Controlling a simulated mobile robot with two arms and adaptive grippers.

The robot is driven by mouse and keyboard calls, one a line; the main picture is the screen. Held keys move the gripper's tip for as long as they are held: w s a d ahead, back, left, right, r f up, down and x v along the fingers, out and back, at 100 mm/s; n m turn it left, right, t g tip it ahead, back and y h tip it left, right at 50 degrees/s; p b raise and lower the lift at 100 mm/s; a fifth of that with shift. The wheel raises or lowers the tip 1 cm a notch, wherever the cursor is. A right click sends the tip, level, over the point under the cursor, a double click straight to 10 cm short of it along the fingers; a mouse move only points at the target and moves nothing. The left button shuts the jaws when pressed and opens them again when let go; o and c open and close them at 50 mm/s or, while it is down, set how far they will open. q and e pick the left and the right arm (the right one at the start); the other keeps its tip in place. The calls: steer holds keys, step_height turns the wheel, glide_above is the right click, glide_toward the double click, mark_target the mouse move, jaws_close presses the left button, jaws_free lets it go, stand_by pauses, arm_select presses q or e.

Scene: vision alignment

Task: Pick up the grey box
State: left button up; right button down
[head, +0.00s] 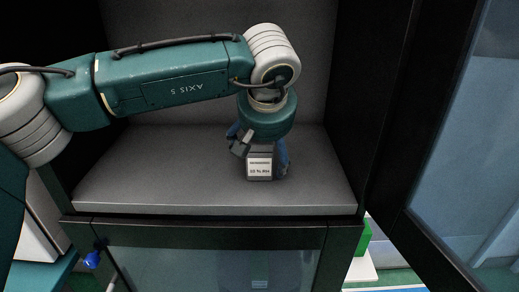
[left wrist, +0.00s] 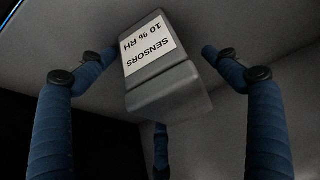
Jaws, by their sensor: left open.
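The grey box (head: 260,166) stands on the shelf of the dark cabinet in the head view, with a white label on its front. In the left wrist view the grey box (left wrist: 165,90) shows a label reading "SENSORS 10 % RH". My left gripper (head: 262,155) reaches down over the box, with blue fingers on both sides of it. In the left wrist view my left gripper's fingers (left wrist: 150,65) are spread, with gaps between them and the box. A third finger is partly hidden behind the box. My right gripper is in neither view.
The grey shelf (head: 150,185) is clear around the box. The cabinet's side walls and back enclose it. A glass door (head: 460,130) stands open at the right. A lower glass-fronted compartment (head: 200,262) lies below the shelf.

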arm_select(q)
steer(key=c, duration=1.4)
steer(key=shift+r, duration=0.1)
